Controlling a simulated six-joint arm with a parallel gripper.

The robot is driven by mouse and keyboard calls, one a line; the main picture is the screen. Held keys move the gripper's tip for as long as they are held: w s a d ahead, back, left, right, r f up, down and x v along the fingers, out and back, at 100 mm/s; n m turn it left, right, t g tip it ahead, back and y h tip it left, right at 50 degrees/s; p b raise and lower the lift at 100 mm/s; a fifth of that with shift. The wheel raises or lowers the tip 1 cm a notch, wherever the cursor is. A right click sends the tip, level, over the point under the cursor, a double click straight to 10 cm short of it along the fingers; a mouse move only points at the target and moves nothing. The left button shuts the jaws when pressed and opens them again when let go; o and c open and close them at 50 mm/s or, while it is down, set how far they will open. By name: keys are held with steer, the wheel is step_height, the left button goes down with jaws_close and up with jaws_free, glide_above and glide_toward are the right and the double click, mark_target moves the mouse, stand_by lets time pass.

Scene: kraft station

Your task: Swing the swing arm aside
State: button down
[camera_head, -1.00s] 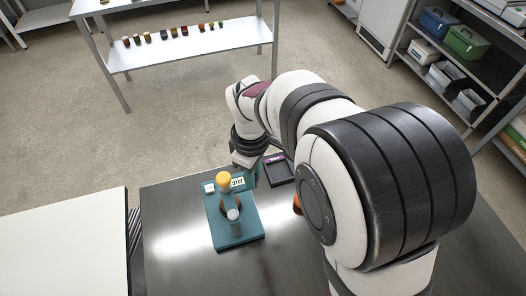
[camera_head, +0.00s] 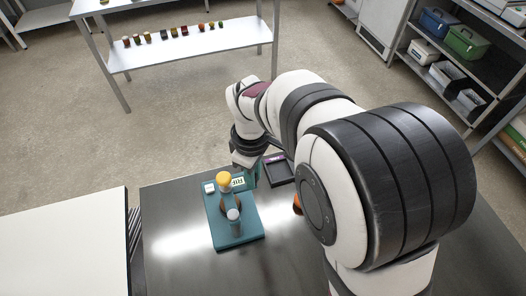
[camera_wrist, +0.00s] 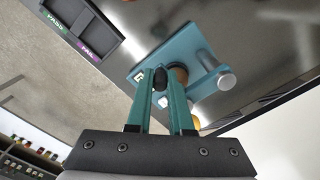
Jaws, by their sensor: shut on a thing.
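The teal fixture (camera_head: 236,233) stands on the dark metal bench, with a grey-topped post (camera_head: 233,214) and a brown round part (camera_head: 231,202). A yellow knob (camera_head: 223,180) stands near its far end, and the swing arm itself is hard to pick out. The fixture also shows in the wrist view (camera_wrist: 192,45), with the grey-topped post (camera_wrist: 226,81). My gripper (camera_wrist: 160,76) is shut on a small black knob (camera_wrist: 160,80) over the fixture's end. How that knob joins the swing arm is hidden. In the head view my gripper is at the fixture's far right corner, partly hidden.
A dark tray (camera_wrist: 85,27) with PASS and FAIL labels lies beside the fixture. A white block (camera_head: 209,188) and a lettered label (camera_head: 238,182) are on the fixture's far end. A white table (camera_head: 62,240) is at left. Bare bench lies left of the fixture.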

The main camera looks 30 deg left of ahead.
steer(key=s+d+m, duration=0.9)
steer(key=m, duration=0.9)
stand_by(0.5)
steer(key=shift+s, duration=0.1)
stand_by(0.4)
steer(key=c, duration=0.8)
jaws_free()
steer(key=shift+a, duration=0.1)
step_height(320, 180, up, 16)
steer(key=shift+f, duration=0.1)
